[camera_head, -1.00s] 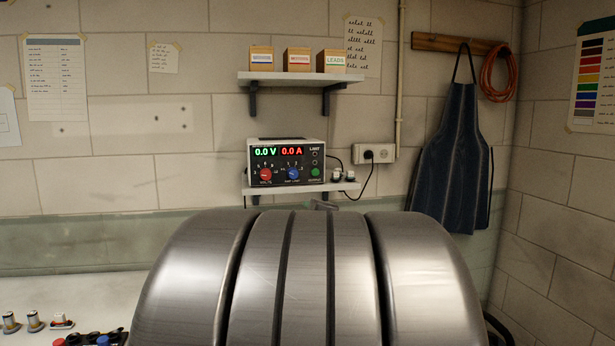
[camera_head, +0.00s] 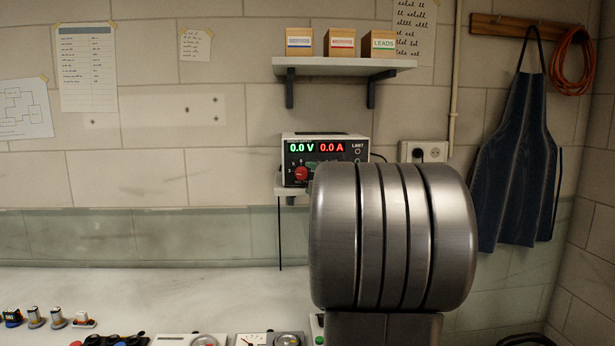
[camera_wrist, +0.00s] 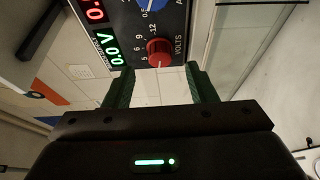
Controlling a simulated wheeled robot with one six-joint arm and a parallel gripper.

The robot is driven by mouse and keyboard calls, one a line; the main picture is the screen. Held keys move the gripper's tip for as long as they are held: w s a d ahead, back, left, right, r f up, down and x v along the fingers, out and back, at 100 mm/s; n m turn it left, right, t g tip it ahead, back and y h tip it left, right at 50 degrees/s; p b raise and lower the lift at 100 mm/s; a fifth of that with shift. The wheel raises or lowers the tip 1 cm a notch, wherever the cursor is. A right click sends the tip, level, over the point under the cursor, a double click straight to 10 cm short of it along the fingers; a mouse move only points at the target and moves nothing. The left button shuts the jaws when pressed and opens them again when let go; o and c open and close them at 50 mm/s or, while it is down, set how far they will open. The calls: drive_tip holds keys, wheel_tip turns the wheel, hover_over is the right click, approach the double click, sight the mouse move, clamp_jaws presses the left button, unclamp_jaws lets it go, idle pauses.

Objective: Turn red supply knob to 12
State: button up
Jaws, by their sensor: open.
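The power supply (camera_head: 325,138) stands on a small wall shelf and reads 0.0 V and 0.0 A. Its red knob (camera_head: 301,174) is on the lower left of the front panel. In the wrist view the red knob (camera_wrist: 160,52), labelled VOLTS, shows sideways with the figures 6, 9 and 12 around it. I cannot clearly read where its pointer stands. My gripper (camera_wrist: 162,84) is open, its two green-padded fingers on either side of the knob in the picture, apparently short of it and not touching.
A blue knob (camera_wrist: 152,5) sits beside the red one. Above the supply a shelf (camera_head: 340,67) holds three small boxes. A socket (camera_head: 423,151) is to the right. The bench (camera_head: 150,283) carries small parts and meters along its front.

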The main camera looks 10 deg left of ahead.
sight(303, 175)
drive_tip(key=shift+x, duration=2.15)
drive_tip(key=shift+c, duration=0.4)
drive_tip(key=c, duration=0.9)
